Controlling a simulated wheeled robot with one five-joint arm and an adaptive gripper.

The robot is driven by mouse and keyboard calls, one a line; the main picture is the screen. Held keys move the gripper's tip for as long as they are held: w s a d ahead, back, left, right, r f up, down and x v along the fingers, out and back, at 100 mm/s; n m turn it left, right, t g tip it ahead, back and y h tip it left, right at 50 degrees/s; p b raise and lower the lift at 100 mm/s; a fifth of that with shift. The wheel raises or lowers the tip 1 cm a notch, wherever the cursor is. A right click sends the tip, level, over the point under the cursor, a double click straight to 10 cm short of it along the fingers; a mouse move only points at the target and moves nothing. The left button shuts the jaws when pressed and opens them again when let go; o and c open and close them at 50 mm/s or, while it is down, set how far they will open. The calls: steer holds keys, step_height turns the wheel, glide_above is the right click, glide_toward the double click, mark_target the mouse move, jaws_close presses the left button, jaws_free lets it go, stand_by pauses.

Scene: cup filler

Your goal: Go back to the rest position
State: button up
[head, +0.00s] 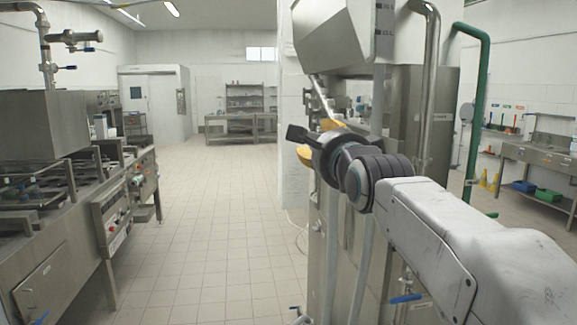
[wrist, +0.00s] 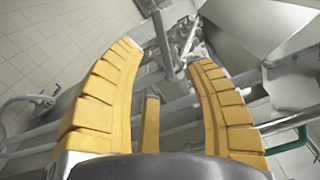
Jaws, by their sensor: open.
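My gripper (wrist: 168,58) shows in the wrist view with its yellow fingers spread wide apart and nothing between them. In the head view only bits of its yellow fingers (head: 331,124) show past my dark wrist. My arm reaches from the lower right toward the steel cup filler machine (head: 330,35). The gripper is in front of the machine, below its large hopper. The machine's metal fittings (wrist: 178,55) lie beyond the fingertips in the wrist view. I cannot tell how far the fingertips are from them.
A steel machine with rails and red knobs (head: 110,215) stands along the left. The tiled floor (head: 215,230) between is clear. A steel bench (head: 240,128) stands at the back. A green pipe (head: 478,110) and a sink counter (head: 540,155) are at the right.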

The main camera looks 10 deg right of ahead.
steer(key=s+f+n+g, duration=0.45)
steer(key=f+n, duration=0.35)
steer(key=f, duration=0.4)
steer(key=s+f+n+g, duration=0.3)
steer(key=f+n+g, duration=0.2)
steer(key=f+n, duration=0.6)
steer(key=s+f+g, duration=0.1)
steer(key=s+f, duration=0.4)
steer(key=s, duration=0.3)
steer(key=s+f+n+g, duration=0.1)
steer(key=s+f+g, duration=0.1)
steer(key=s+f, duration=0.3)
steer(key=s+f+g, duration=0.1)
steer(key=s+f, duration=0.3)
steer(key=s, duration=0.8)
steer(key=shift+d+f+n+g, duration=0.2)
steer(key=shift+f+n+g, duration=0.1)
steer(key=shift+f+g, duration=0.1)
